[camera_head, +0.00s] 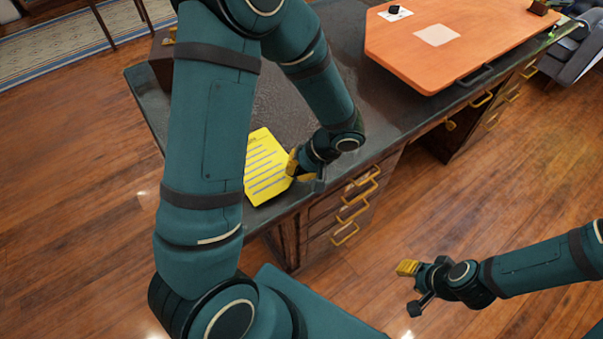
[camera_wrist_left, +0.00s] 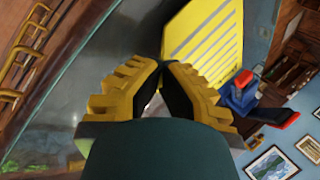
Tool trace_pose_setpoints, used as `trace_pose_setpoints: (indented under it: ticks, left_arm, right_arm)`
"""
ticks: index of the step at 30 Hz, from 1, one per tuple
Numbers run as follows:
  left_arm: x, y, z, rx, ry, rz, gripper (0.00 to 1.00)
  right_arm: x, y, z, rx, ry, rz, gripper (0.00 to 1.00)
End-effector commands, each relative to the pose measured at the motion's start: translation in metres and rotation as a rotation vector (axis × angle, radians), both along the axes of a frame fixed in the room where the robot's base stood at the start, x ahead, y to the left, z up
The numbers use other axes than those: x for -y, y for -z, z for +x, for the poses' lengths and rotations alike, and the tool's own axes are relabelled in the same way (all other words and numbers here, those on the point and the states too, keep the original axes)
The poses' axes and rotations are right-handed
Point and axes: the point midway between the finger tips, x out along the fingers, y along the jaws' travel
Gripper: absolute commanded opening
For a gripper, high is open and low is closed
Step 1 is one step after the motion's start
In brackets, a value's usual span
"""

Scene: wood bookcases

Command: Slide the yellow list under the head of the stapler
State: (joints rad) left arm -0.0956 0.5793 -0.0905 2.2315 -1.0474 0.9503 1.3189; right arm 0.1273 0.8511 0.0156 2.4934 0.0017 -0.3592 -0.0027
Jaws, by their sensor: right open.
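The yellow list (camera_head: 264,165), a sheet with grey lines, lies on the dark desk near its front edge. It also shows in the left wrist view (camera_wrist_left: 205,35). My left gripper (camera_head: 296,165) is at the list's right edge. In the left wrist view its yellow fingertips (camera_wrist_left: 162,66) come together at the list's near end and appear shut on it. A blue and red thing (camera_wrist_left: 242,95), seemingly the stapler, stands beside the list in the wrist view; my left arm hides that spot in the head view. My right gripper (camera_head: 411,285) is open and empty above the floor.
The desk (camera_head: 240,80) has an orange board (camera_head: 460,40) at the right, with a pale sheet on it. Drawers with yellow handles (camera_head: 352,210) run along the desk's front. A brown box (camera_head: 162,55) stands at its far left end.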

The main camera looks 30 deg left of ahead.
Motion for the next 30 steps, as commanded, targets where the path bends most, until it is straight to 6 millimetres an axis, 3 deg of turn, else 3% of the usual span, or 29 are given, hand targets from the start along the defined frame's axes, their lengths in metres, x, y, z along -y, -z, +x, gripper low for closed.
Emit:
trace_pose_setpoints:
  ticks: [15, 30]
  left_arm:
    - [-0.031, 0.000, 0.014, 0.000, -0.001, 0.000, 0.00]
    - [-0.036, 0.000, 0.016, 0.000, 0.000, 0.001, 0.00]
  right_arm:
    - [0.000, 0.000, 0.000, 0.000, 0.000, 0.000, 0.39]
    - [0.000, 0.000, 0.000, 0.000, 0.000, 0.000, 0.39]
